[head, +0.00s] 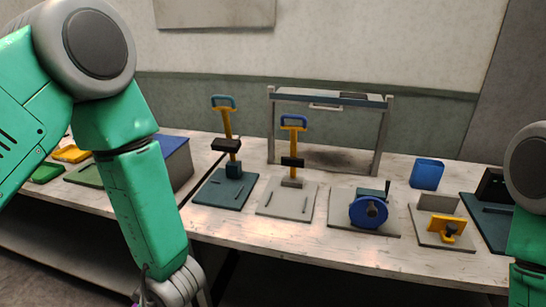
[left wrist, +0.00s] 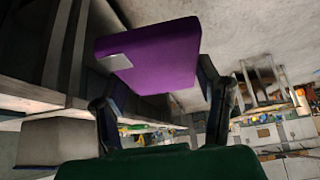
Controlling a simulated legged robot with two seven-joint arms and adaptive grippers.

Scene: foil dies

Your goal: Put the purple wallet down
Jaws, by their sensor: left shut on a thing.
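The purple wallet (left wrist: 150,57) fills the upper middle of the left wrist view, with a small pale patch at its left edge. My left gripper (left wrist: 163,108) is shut on it, one finger at each side. In the head view my left arm comes down from the left, and its wrist leaves the bottom edge. The wallet and the left fingertips are not clearly visible there. My right arm shows only in part at the right edge, and its gripper is out of view.
A long pale table (head: 330,242) runs across the head view. It bears two lever presses with yellow handles, a blue wheel (head: 368,212), a blue upright box (head: 426,174), a yellow-handled fixture (head: 447,229) and a blue-topped box (head: 174,160). A metal frame (head: 379,135) stands behind.

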